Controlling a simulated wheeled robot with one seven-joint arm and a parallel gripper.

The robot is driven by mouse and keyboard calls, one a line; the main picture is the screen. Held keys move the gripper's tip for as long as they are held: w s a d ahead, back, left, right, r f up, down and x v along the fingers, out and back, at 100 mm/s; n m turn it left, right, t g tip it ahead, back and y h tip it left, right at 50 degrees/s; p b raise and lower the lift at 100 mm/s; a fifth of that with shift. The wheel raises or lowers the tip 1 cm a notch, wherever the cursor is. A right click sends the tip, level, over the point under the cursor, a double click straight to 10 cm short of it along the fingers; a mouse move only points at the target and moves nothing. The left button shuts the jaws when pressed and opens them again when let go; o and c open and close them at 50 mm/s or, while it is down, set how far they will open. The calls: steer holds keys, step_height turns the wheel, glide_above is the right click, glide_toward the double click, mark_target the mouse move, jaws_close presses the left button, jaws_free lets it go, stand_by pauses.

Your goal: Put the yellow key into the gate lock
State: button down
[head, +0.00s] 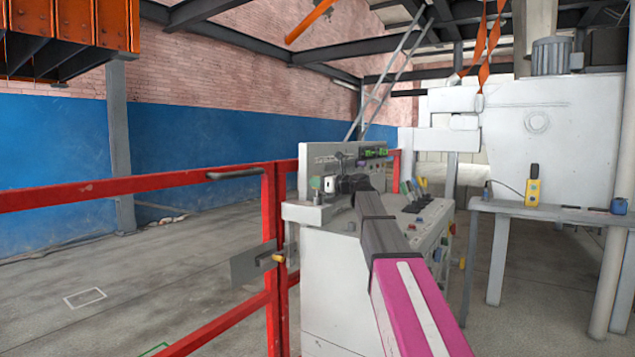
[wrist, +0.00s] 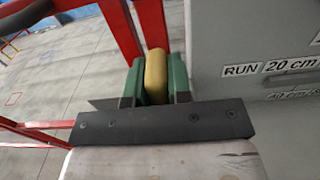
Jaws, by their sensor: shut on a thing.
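My gripper (head: 316,184) is at the left end of the grey console, in front of its upright panel. In the wrist view its green fingers (wrist: 156,80) are shut on a yellow piece, the yellow key (wrist: 156,70), which shows as a rounded end between them. The rest of the key is hidden, and I cannot make it out in the head view. The gate lock appears to be the grey plate (head: 249,266) on the red gate post, lower and left of my gripper. A small yellow-orange piece (head: 279,258) sits at its right edge. The key is apart from this plate.
Red rails (head: 130,188) run to the left. The console (head: 335,270) stands close to my gripper, with a "RUN 20 cm" label (wrist: 270,68) beside the fingers. A grey table (head: 550,211) at right holds a yellow control box (head: 533,190). The floor at left is clear.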

steer(key=shift+f, duration=0.9)
steer(key=c, duration=1)
jaws_free()
steer(key=shift+o, duration=0.2)
steer(key=shift+s+d, duration=0.1)
steer(key=v, duration=1)
steer(key=shift+s+d, duration=0.15)
steer(key=shift+d, duration=0.1)
steer(key=shift+f, duration=0.15)
